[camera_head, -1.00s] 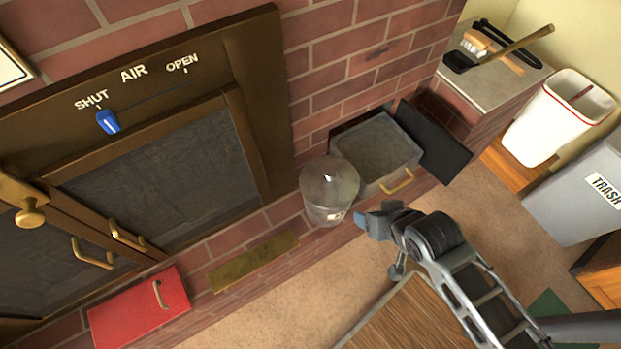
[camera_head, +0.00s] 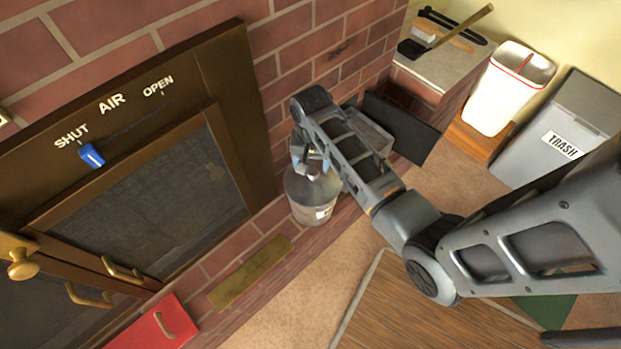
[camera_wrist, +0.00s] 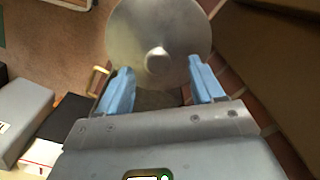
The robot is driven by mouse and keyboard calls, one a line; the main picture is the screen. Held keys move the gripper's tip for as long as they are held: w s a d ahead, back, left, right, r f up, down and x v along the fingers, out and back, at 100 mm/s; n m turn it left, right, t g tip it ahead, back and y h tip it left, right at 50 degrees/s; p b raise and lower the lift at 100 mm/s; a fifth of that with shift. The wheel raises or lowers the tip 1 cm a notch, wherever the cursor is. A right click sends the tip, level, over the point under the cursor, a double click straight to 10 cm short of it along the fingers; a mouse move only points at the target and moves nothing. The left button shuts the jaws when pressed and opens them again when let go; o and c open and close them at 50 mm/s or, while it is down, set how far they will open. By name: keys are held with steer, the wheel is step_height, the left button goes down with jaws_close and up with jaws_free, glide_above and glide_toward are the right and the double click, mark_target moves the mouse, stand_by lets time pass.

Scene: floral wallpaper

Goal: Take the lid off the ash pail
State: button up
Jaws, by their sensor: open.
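The ash pail (camera_head: 312,214) is a grey metal bucket with a white label, standing on the brick ledge by the fireplace. Its round grey lid (camera_head: 300,187) is on top. In the wrist view the lid (camera_wrist: 150,30) fills the upper middle, with a small round knob (camera_wrist: 157,60) at its centre. My gripper (camera_head: 310,165) is over the lid in the head view. In the wrist view its two blue fingers (camera_wrist: 159,88) are spread apart, with the knob just beyond the tips and between their lines. Nothing is held. My arm hides part of the lid in the head view.
Right behind the pail is a grey open box (camera_head: 372,133) with a dark flap (camera_head: 402,130), partly behind my arm. A glass-fronted stove (camera_head: 150,190) stands left. A red panel (camera_head: 150,330) and brass plate (camera_head: 250,272) lie along the ledge. Bins (camera_head: 510,88) stand farther right.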

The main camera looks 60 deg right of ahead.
mark_target(313, 171)
steer(key=shift+d+f, duration=0.2)
steer(key=shift+f, duration=1.2)
steer(key=shift+d+f, duration=0.15)
steer(key=shift+f, duration=1.2)
steer(key=shift+c, duration=0.5)
jaws_close()
steer(key=shift+r, duration=0.1)
steer(key=shift+r, duration=0.5)
step_height(313, 171, up, 3)
steer(key=shift+f, duration=0.15)
steer(key=s+d+r, duration=0.7)
steer(key=s+d, duration=0.1)
steer(key=shift+s, duration=0.3)
